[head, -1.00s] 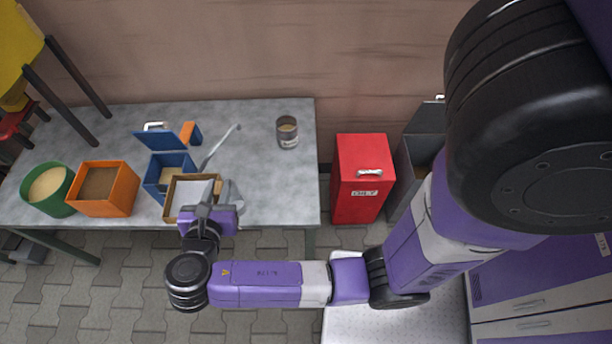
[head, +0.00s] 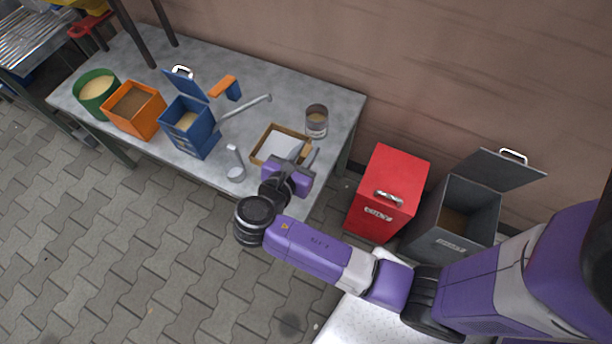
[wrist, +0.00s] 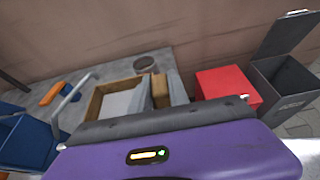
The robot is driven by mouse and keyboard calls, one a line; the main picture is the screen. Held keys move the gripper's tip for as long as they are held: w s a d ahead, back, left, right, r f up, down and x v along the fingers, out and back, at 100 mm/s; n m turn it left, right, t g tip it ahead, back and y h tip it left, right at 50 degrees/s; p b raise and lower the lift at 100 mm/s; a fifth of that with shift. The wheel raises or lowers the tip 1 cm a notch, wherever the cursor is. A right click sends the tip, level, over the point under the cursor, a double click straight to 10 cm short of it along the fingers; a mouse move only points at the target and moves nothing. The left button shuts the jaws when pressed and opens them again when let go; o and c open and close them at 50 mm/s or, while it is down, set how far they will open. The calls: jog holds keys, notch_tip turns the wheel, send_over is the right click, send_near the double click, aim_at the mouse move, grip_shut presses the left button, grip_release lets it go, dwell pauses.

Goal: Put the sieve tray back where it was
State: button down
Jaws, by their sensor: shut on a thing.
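The sieve tray (head: 262,148) is a shallow wooden frame with a pale grey-white inside. It is at the right part of the grey table, near its front edge. My gripper (head: 297,156) is shut on the tray's right side, and the fingers hide part of that side. In the wrist view the tray's wooden rim (wrist: 94,104) shows beyond my purple wrist, with the gripper's grey fingers (wrist: 160,92) at its right side. I cannot tell whether the tray touches the table or hangs just above it.
On the table (head: 285,75) stand a tin can (head: 316,122) behind the tray, a metal ladle (head: 235,168), an open blue box (head: 188,138), an orange box (head: 135,110) and a green tub (head: 97,92). A red bin (head: 385,195) and an open grey bin (head: 455,220) stand right of the table.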

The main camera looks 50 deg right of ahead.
notch_tip(320, 180, down, 14)
jog(key=shift+w+r+b, duration=0.1)
jog(key=shift+b, duration=1.1)
jog(key=c, duration=1.3)
grip_release()
jog(key=shift+o, duration=0.2)
